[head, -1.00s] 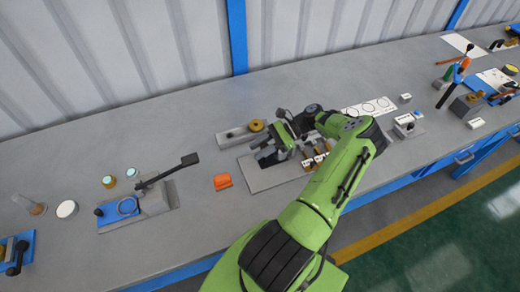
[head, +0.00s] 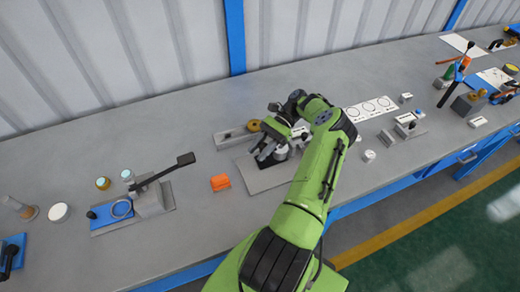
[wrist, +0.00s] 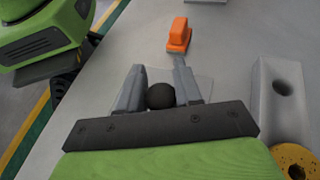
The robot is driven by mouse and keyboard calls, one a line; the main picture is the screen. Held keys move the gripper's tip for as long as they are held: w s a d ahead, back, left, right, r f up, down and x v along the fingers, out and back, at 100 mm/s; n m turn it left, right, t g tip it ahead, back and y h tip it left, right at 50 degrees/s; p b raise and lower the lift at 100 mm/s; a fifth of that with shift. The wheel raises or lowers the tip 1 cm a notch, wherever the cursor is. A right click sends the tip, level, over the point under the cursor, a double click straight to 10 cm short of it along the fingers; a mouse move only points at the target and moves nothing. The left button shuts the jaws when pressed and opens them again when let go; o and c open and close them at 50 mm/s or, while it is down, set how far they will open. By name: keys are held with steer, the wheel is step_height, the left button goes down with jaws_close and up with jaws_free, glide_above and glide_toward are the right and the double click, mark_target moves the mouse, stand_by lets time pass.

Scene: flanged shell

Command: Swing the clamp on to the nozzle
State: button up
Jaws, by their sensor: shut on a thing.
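My gripper (head: 264,150) is low over a grey base plate (head: 262,182) on the bench. In the wrist view its two grey fingers (wrist: 160,92) are closed on a round black knob (wrist: 160,96), which sits between them. I take the knob to be the end of the clamp's handle; the rest of the clamp is hidden below my gripper. I cannot make out the nozzle, as my gripper and arm cover most of the plate in the head view.
An orange block (head: 220,182) lies just left of the plate. A grey bar with a hole (wrist: 280,92) and a brass ring (wrist: 295,160) lie close beside my gripper. A blue-based lever fixture (head: 150,200) stands further left. Printed white sheets (head: 370,107) lie right.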

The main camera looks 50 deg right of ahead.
steer(key=o, duration=1)
steer(key=shift+c, duration=0.2)
step_height(320, 180, up, 10)
steer(key=p, duration=0.1)
